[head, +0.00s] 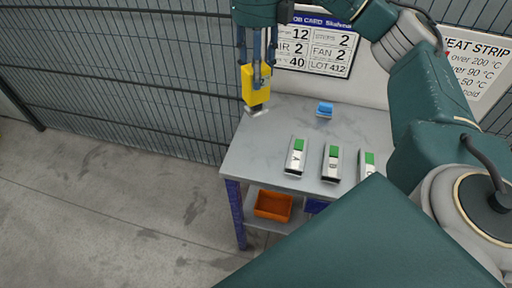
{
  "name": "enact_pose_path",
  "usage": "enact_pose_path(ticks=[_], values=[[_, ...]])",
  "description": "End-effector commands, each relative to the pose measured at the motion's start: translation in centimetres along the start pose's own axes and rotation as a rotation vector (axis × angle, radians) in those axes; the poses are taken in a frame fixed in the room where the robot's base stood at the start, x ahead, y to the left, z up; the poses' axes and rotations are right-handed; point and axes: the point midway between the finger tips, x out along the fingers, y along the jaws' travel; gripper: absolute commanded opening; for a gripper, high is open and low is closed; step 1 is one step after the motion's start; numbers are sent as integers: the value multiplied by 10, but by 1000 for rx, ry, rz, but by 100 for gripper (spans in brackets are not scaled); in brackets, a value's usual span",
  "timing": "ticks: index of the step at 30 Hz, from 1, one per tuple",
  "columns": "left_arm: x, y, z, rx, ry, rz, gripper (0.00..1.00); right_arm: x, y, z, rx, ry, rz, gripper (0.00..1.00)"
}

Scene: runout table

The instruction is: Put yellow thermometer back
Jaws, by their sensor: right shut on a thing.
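The yellow thermometer (248,88) is held upright by my right gripper (257,80), whose fingers are shut on it. It is near the table's back left corner. Just below it is a small pale holder or plate (256,111) at the table's left edge. I cannot tell whether the thermometer touches it. My left gripper is not in view.
The grey table (262,146) bears a small blue object (325,109) and three blocks with green tops, the left one marked A (296,156). An orange bin (273,205) sits on the lower shelf. A wire fence (120,75) and a job card (316,50) stand behind.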

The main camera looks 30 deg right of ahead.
Motion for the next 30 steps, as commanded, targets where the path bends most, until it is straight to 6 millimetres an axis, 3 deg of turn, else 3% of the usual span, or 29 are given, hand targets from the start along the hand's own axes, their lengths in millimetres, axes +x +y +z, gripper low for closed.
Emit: enact_pose_path(ticks=[5, 9, 13, 17, 21, 25, 30], values=[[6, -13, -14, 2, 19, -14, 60, 19, 1, 0, -7, 4, 1, 15], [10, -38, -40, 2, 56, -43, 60, 52, 1, -1, -8, 6, 2, 15], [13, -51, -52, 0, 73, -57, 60, 82, 1, -1, -6, 6, 3, 15], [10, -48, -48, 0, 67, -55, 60, 112, 0, -2, -6, 6, 0, 15], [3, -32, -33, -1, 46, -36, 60, 138, 0, -1, -4, 3, -1, 15], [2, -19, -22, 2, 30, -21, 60, 153, 0, 0, -4, -1, 0, 15], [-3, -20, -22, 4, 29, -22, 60, 170, 0, -1, -5, 2, 0, 15]])
